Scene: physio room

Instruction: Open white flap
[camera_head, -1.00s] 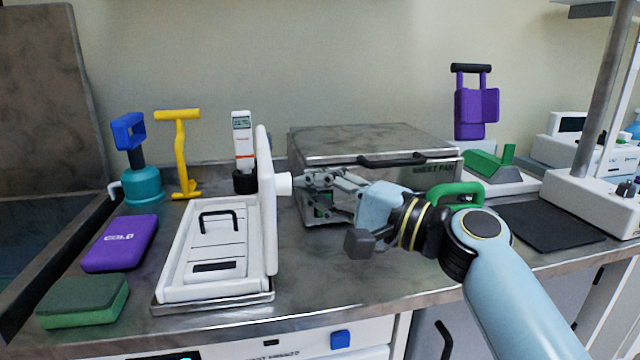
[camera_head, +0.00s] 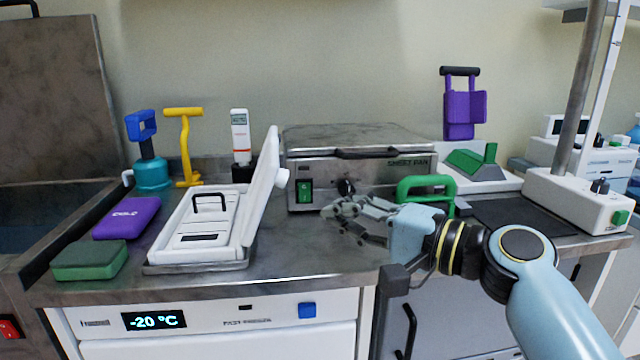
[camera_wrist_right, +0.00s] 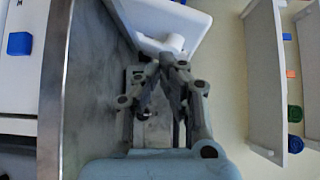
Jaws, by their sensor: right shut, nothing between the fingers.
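The white flap (camera_head: 262,190) is hinged on the right side of a white tray-like case (camera_head: 176,253) on the counter. It stands open, tilted outward to the right, with a white knob (camera_head: 282,178) on its outer face. The case's inside shows a panel with a black handle (camera_head: 209,197). My right gripper (camera_head: 328,211) is shut and empty, to the right of the flap and apart from it in the head view. In the right wrist view the flap (camera_wrist_right: 190,28) and its knob (camera_wrist_right: 174,43) lie beyond the fingers (camera_wrist_right: 160,62). My left gripper is not in view.
A steel sheet-pan appliance (camera_head: 380,170) stands behind my right gripper. A green handle (camera_head: 425,183) is close beside my forearm. A purple box (camera_head: 127,217) and green sponge (camera_head: 90,260) lie left of the case. Bare counter (camera_head: 300,255) lies right of the case.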

